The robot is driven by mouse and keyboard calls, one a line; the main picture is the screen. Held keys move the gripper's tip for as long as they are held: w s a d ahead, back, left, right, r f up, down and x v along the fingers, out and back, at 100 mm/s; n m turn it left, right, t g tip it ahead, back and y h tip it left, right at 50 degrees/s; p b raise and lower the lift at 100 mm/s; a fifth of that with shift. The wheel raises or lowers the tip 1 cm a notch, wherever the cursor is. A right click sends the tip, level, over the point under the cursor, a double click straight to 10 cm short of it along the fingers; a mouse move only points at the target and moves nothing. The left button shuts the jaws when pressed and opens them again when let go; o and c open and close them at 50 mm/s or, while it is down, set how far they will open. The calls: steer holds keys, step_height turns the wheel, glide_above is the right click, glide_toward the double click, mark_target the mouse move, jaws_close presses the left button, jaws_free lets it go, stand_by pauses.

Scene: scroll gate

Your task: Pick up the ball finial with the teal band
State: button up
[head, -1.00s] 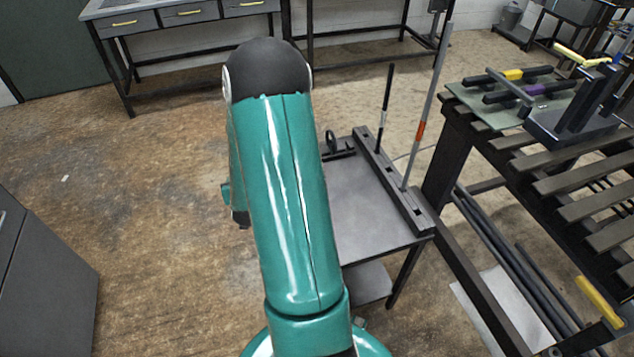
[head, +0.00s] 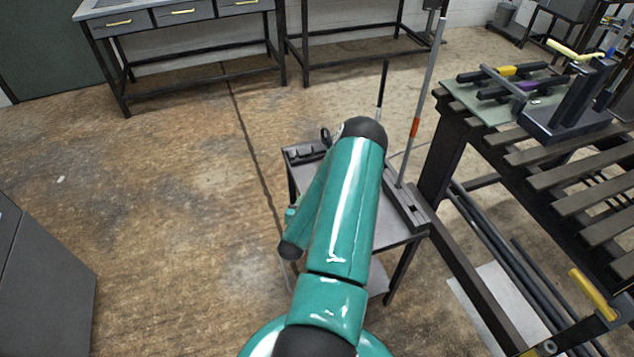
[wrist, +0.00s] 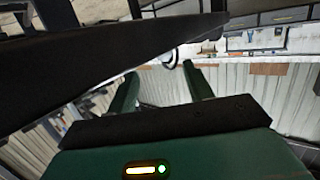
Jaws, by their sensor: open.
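I cannot make out a ball finial with a teal band in either view. My gripper (wrist: 160,78) shows in the wrist view, with its two dark green fingers apart and nothing between them. A small dark ring (wrist: 170,58) appears beyond the fingertips; it looks well past them. In the head view my teal arm reaches over the small grey table, and my gripper is not clearly seen there. A dark ring-shaped piece (head: 326,137) stands at that table's far left corner, beside my arm.
The small table (head: 397,232) carries a slotted rail (head: 405,205) with a dark rod (head: 383,85) and a tall grey rod with an orange band (head: 425,80). A slatted bench (head: 560,160) stands right. A dark beam (wrist: 90,80) crosses the wrist view.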

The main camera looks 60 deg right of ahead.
steer(key=x, duration=0.8)
steer(key=shift+w+d, duration=0.15)
steer(key=shift+w, duration=0.15)
steer(key=c, duration=1.1)
steer(key=shift+r, duration=0.1)
jaws_close()
steer(key=shift+r, duration=0.1)
